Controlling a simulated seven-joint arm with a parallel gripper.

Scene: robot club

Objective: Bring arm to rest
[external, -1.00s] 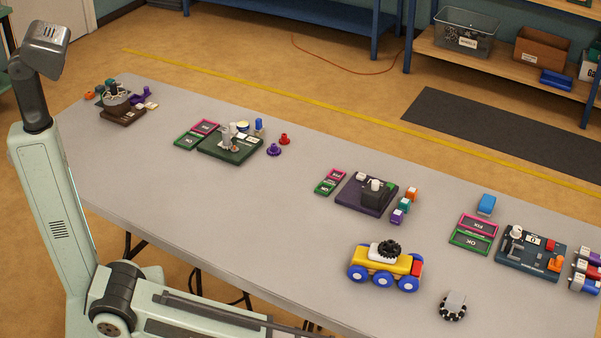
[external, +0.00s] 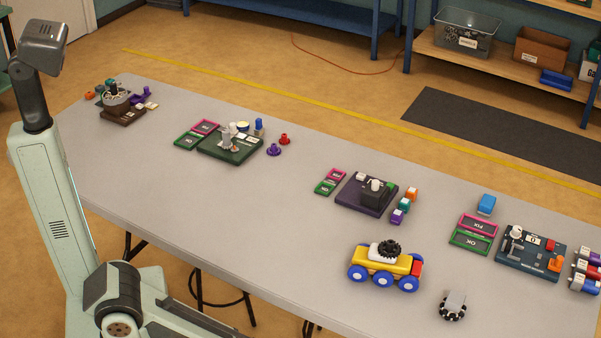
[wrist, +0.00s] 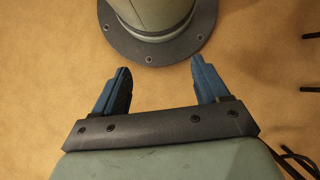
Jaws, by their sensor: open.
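My gripper (wrist: 160,85) shows in the wrist view with its two blue fingers spread wide and nothing between them. It points down over the tan floor, near the round bolted foot of my own base. In the external view my arm is folded low at the lower left, off the near side of the grey table (external: 250,215). My gripper itself is outside that view.
A yellow toy car (external: 385,265) with blue wheels and a small wheeled part (external: 454,304) stand near the table's front edge. Several stations with dark boards, such as a green board (external: 230,145) and a purple board (external: 366,193), line the table. The table's left front is clear.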

